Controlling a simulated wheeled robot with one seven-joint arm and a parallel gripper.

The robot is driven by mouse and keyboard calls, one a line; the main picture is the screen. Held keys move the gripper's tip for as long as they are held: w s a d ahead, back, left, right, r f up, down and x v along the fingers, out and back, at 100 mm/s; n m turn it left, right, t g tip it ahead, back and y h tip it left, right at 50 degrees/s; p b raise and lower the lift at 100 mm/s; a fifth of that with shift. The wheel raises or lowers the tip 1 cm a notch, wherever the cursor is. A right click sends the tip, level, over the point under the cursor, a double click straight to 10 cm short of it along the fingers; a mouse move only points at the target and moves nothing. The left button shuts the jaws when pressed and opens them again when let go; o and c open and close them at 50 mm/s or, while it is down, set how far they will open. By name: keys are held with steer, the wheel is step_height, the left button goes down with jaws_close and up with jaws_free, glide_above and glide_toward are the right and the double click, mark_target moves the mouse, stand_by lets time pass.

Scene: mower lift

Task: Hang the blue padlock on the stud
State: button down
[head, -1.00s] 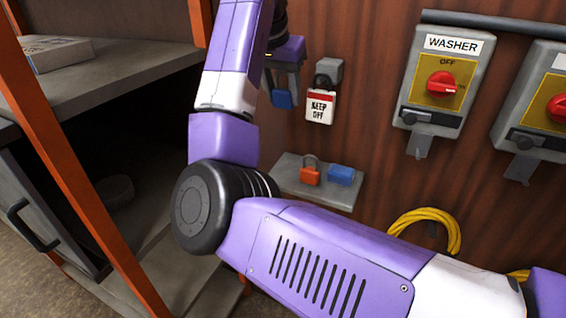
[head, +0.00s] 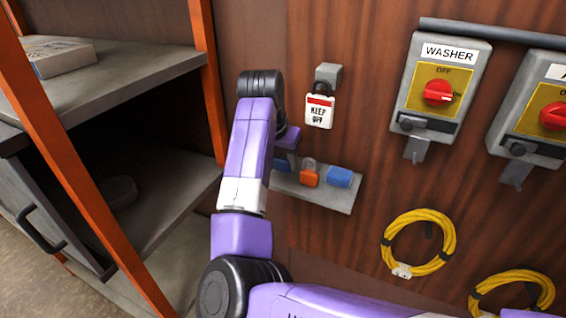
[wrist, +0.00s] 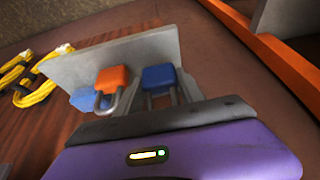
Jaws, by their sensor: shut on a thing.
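The blue padlock (wrist: 160,78) shows in the wrist view with its shackle toward my gripper (wrist: 165,112). In the head view only a bit of the blue padlock (head: 283,166) shows below my gripper (head: 288,150), at the left end of a small grey shelf (head: 320,195). My gripper is shut on this padlock; its fingertips are mostly hidden. I cannot tell whether the padlock touches the shelf. A grey block (head: 329,73) on the wall has a dark shackle and a "KEEP OFF" tag (head: 319,111) hanging at it. I cannot tell whether it is the stud.
An orange padlock (head: 309,178) and another blue item (head: 339,177) sit on the shelf, close right of the held padlock. The washer switch box (head: 440,90) and yellow cable coils (head: 418,243) are on the wall at right. An orange post (head: 206,80) stands at left.

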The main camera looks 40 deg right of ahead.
mark_target(282, 162)
steer(key=shift+f, duration=0.8)
steer(key=shift+f, duration=0.2)
steer(key=c, duration=0.7)
jaws_free()
steer(key=shift+b, duration=0.5)
steer(key=b+v, duration=0.1)
steer(key=v, duration=0.7)
steer(key=shift+s+b, duration=0.1)
steer(key=shift+b, duration=0.3)
steer(key=shift+f, duration=0.1)
